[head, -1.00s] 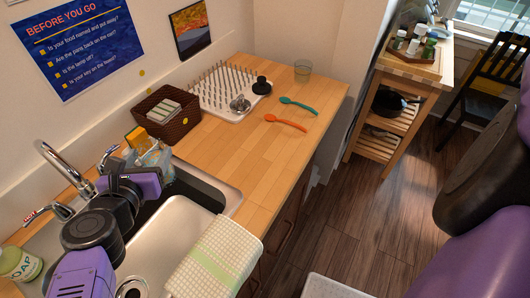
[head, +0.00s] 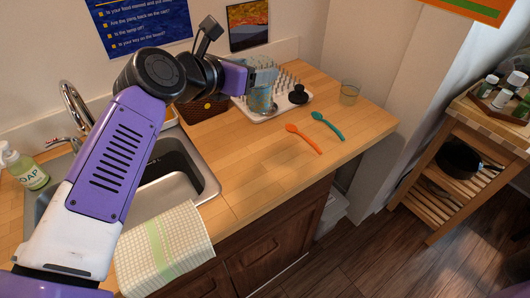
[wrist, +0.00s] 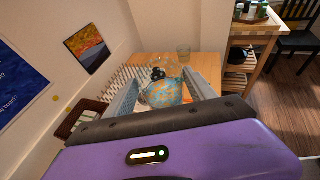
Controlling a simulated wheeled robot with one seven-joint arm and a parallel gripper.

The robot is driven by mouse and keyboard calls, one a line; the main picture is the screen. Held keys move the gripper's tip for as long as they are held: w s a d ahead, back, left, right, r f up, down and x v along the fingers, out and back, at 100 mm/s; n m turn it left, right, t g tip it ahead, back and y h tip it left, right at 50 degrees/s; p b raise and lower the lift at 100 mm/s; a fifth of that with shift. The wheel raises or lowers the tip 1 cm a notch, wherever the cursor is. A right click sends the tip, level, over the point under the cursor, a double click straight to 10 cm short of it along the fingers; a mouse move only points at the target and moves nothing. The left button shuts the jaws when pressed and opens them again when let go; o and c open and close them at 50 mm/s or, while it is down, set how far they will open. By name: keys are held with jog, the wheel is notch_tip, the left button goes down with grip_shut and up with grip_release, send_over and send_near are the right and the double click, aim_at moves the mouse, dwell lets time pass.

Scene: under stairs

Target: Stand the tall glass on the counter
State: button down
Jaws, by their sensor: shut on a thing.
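My gripper (head: 262,72) is shut on a tall glass (head: 260,101), see-through with a blue and orange pattern. The glass looks roughly upright in the head view, in front of the drying rack (head: 287,81). In the wrist view the glass (wrist: 162,93) sits between the two fingers. Part of it is hidden by the fingers, and I cannot tell how far its base is from the surface below. The wooden counter (head: 250,170) runs from the sink to the right end.
A short clear glass (head: 349,93) stands at the counter's far right. An orange spoon (head: 303,138) and a teal spoon (head: 327,126) lie mid-counter. A dark brush (head: 298,95) is on the rack. A brown basket (head: 203,109) stands left of it.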

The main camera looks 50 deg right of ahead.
notch_tip(320, 180, down, 19)
jog(key=p, duration=0.2)
dwell(0.4)
jog(key=shift+f, duration=0.15)
jog(key=shift+c, duration=1.5)
grip_release()
